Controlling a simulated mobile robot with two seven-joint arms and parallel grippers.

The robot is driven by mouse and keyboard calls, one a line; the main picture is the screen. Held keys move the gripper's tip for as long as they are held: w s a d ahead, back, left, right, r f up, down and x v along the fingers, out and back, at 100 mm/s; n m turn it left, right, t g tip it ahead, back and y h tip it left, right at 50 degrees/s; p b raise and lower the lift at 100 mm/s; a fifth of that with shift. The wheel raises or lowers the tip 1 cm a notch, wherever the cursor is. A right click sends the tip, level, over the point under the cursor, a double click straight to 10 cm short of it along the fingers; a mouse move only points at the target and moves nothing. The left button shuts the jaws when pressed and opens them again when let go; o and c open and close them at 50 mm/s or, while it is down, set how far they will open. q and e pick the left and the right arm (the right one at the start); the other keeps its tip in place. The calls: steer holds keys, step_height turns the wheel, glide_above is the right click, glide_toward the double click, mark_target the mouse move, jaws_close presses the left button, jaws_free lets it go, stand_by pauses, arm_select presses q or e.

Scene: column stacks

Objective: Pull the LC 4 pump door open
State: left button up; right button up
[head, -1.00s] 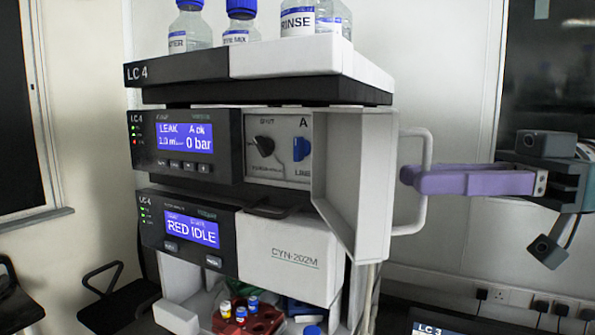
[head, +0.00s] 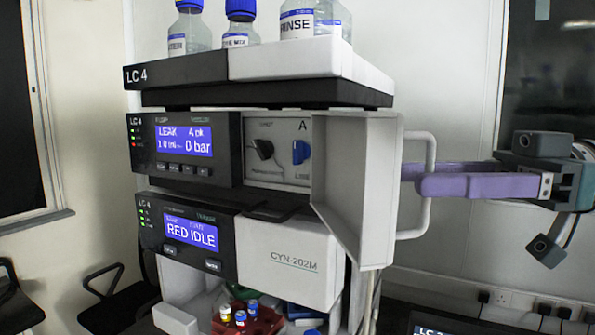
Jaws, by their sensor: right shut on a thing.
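The LC 4 pump door (head: 352,190) is a pale grey panel on the upper module of the stack. It stands swung out to the right, and the pump front (head: 278,150) behind it shows a black knob and a blue knob. The door's handle (head: 428,222) is a light bow on the door's outer face. My right gripper (head: 420,179) comes in from the right with purple fingers. It is shut on the handle's upright bar, one finger in front and one behind. My left gripper is not in view.
Bottles with blue caps (head: 240,25) stand on the top tray (head: 300,62). A lower module marked CYN-202M (head: 290,262) sits below the door. Small vials in a red rack (head: 250,326) are at the bottom.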

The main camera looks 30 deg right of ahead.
steer(key=b+v, duration=0.2)
steer(key=v, duration=0.8)
stand_by(0.4)
